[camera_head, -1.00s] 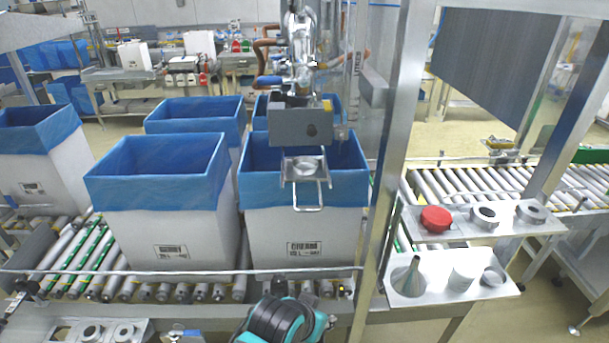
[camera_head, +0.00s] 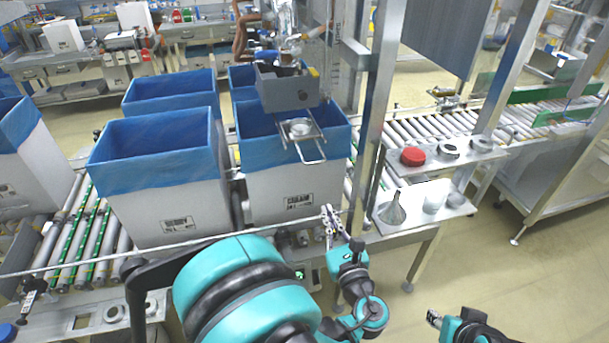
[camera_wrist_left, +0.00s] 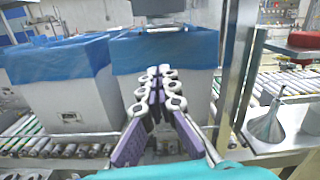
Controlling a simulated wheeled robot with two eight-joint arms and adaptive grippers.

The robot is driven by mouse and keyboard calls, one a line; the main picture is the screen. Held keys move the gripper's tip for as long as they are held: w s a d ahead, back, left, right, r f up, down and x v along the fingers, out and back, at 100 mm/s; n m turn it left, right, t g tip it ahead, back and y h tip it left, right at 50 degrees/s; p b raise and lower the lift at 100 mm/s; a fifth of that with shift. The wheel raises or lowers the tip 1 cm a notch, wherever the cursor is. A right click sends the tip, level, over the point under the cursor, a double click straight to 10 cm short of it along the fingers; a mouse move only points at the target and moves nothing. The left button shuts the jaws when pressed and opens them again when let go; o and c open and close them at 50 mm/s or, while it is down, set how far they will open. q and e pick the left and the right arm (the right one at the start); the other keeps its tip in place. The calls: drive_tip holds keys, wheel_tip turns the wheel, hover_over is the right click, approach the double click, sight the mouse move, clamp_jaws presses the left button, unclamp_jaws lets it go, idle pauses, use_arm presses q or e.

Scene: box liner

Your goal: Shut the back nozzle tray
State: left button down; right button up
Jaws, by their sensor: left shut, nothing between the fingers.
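The back nozzle tray (camera_head: 305,140) is a small metal tray with a wire handle (camera_head: 313,155) at its front. It sticks out from the grey nozzle housing (camera_head: 287,90) over a blue-lined box, with a round pale part on it. Its underside region shows at the top of the left wrist view (camera_wrist_left: 165,22), partly cut off. My left gripper (camera_head: 328,212) is shut and empty, in front of the box and below the tray, apart from it. Its fingers (camera_wrist_left: 160,72) meet in the wrist view. My right gripper (camera_head: 433,318) is low at the right, too small to read.
White boxes with blue liners (camera_head: 155,175) stand on the roller conveyor. A metal post (camera_head: 372,120) rises right of the tray. Beside it, shelves hold a red cap (camera_head: 413,156), a funnel (camera_head: 392,210) and several metal rings. A horizontal rail (camera_head: 100,258) runs before the boxes.

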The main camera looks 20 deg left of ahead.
sight(303, 137)
use_arm(q)
drive_tip(key=w+a+r+m, duration=0.1)
drive_tip(key=w+a, duration=0.1)
drive_tip(key=w, duration=0.3)
drive_tip(key=w+a+r+t, duration=0.1)
drive_tip(key=w+a+r, duration=0.1)
drive_tip(key=w, duration=0.3)
drive_tip(key=shift+w+a+r+m, duration=0.25)
drive_tip(key=shift+w+a+m, duration=0.15)
drive_tip(key=shift+a, duration=0.45)
use_arm(e)
drive_tip(key=shift+s+a+r, duration=0.15)
drive_tip(key=shift+s+r, duration=0.1)
drive_tip(key=shift+s, duration=0.05)
use_arm(q)
drive_tip(key=x, duration=0.5)
drive_tip(key=f+b+x, duration=0.1)
drive_tip(key=x, duration=0.5)
drive_tip(key=f+x, duration=0.1)
drive_tip(key=x, duration=0.4)
drive_tip(key=shift+w+a+f+b, duration=0.1)
drive_tip(key=shift+w+a+b, duration=0.15)
drive_tip(key=shift+a+b, duration=0.25)
drive_tip(key=shift+w+a, duration=0.15)
use_arm(e)
wheel_tip(303, 137, down, 2)
drive_tip(key=shift+s+f, duration=0.1)
drive_tip(key=shift+s, duration=0.05)
